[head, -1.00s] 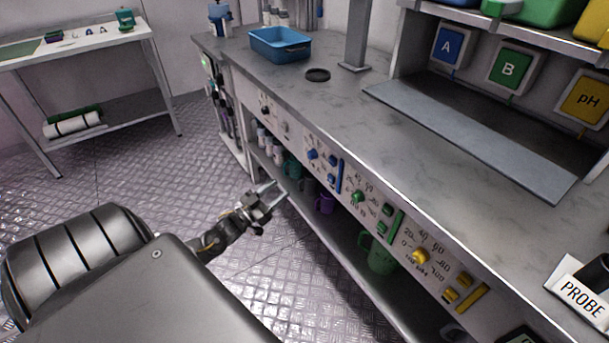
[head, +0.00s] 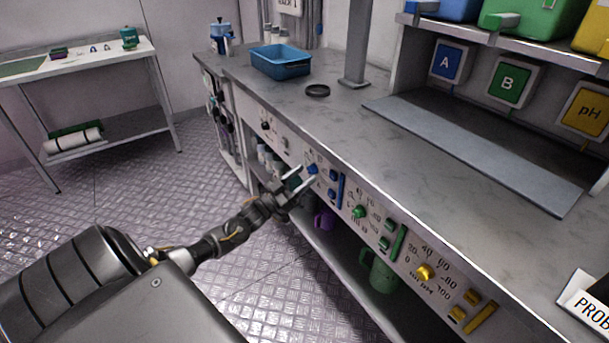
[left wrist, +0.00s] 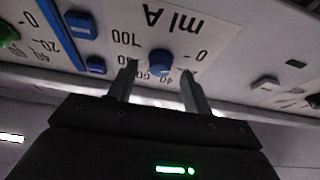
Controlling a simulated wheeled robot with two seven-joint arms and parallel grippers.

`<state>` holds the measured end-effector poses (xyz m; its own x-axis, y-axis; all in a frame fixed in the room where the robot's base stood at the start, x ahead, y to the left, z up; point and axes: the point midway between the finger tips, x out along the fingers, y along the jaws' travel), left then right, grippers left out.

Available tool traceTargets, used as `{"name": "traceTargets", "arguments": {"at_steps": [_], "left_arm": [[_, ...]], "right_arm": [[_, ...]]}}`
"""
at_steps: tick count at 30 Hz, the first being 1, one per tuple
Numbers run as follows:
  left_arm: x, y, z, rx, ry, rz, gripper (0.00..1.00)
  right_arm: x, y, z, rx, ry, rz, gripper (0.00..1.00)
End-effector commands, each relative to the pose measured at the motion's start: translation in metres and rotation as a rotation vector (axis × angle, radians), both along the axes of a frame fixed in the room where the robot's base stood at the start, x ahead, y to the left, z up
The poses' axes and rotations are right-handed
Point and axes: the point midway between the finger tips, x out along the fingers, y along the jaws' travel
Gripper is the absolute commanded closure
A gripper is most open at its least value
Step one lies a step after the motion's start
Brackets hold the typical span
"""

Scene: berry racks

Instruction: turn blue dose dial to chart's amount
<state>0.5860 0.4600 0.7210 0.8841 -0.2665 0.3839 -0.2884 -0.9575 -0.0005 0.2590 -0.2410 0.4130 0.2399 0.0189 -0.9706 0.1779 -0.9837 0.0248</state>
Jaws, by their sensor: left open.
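The blue dose dial (head: 312,169) is on the bench's front panel, in the blue section marked "ml A". In the left wrist view the blue dial (left wrist: 160,62) sits between and just beyond my fingertips, with printed numbers around it. My left gripper (head: 304,178) is open, its two fingers pointing at the panel. In the left wrist view the gripper (left wrist: 160,72) straddles the dial's area; I cannot tell whether a finger touches it. The chart cannot be made out. My right gripper is not in view.
Two blue buttons (left wrist: 82,25) and a blue strip (head: 340,189) are beside the dial. The green dial (head: 360,211) and yellow dial (head: 425,272) are further right. The bench top (head: 330,125) overhangs the panel. Mugs, including a green mug (head: 384,274), stand on the shelf below.

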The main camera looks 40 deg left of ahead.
Motion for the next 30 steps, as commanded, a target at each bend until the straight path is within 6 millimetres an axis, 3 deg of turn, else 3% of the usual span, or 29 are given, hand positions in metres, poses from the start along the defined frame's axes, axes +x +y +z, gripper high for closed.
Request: {"name": "traceTargets", "arguments": {"at_steps": [6, 14, 24, 30], "left_arm": [[0.0116, -0.0035, 0.0045, 0.0, 0.001, 0.001, 0.5], [0.0119, -0.0037, 0.0046, 0.0, 0.002, 0.0, 0.51], [0.0116, -0.0036, 0.0045, 0.0, 0.002, 0.0, 0.94], [0.0116, -0.0032, 0.004, 0.015, -0.002, 0.0, 0.94]], "right_arm": [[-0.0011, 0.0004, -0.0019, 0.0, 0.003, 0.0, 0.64], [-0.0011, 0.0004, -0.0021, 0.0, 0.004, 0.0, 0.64], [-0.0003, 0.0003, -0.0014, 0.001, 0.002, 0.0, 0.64], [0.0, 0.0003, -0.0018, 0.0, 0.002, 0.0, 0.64]]}}
